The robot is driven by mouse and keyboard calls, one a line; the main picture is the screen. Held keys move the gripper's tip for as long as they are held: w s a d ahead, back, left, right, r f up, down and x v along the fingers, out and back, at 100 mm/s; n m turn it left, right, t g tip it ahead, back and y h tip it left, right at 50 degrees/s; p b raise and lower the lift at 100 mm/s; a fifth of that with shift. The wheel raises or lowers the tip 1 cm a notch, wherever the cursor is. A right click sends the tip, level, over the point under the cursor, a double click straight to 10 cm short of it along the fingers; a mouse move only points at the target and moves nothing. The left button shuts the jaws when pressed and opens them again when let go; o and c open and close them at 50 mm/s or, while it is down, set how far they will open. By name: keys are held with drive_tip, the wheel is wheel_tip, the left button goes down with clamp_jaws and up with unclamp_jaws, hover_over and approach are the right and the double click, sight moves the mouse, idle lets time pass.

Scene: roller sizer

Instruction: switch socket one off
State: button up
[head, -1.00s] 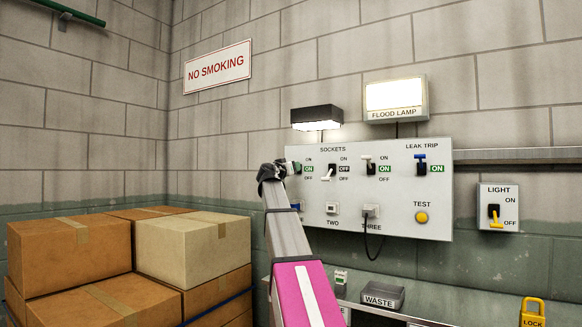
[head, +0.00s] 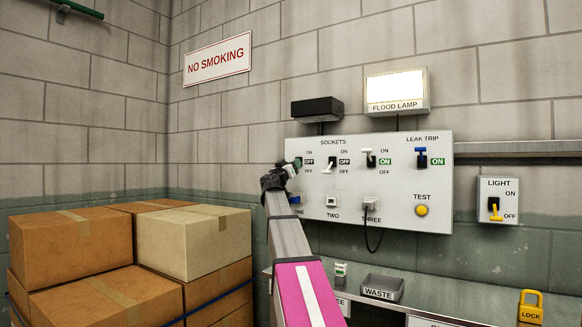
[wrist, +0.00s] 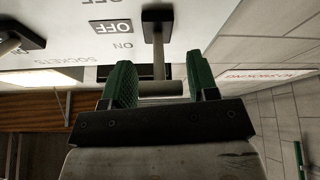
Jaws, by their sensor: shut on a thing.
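The white socket panel (head: 380,215) is on the block wall. The socket one switch is at its upper left, mostly hidden by my gripper (head: 294,166) in the head view. Its sign (head: 309,161) reads OFF in a dark box, also legible in the wrist view (wrist: 112,27). In the wrist view the switch's lever (wrist: 158,62) with its crossbar lies between the green fingers of my gripper (wrist: 164,86), which is shut on it. Socket two's switch (head: 329,167) shows OFF. Socket three's switch (head: 370,158) and the blue leak trip switch (head: 422,160) show ON.
A dark lamp (head: 317,108) is above the panel, beside a lit flood lamp (head: 396,92). A light switch (head: 495,208) is at the right. Stacked boxes (head: 75,243) stand at the left. A bench below holds a waste tray (head: 383,287) and a yellow lock (head: 531,305).

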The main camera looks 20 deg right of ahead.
drive_tip(key=shift+s, duration=0.15)
drive_tip(key=o, duration=1.2)
drive_tip(key=shift+o, duration=0.2)
drive_tip(key=v, duration=1)
drive_tip(key=shift+s+a+f, duration=0.2)
drive_tip(key=shift+s, duration=0.05)
drive_tip(key=shift+a, duration=0.1)
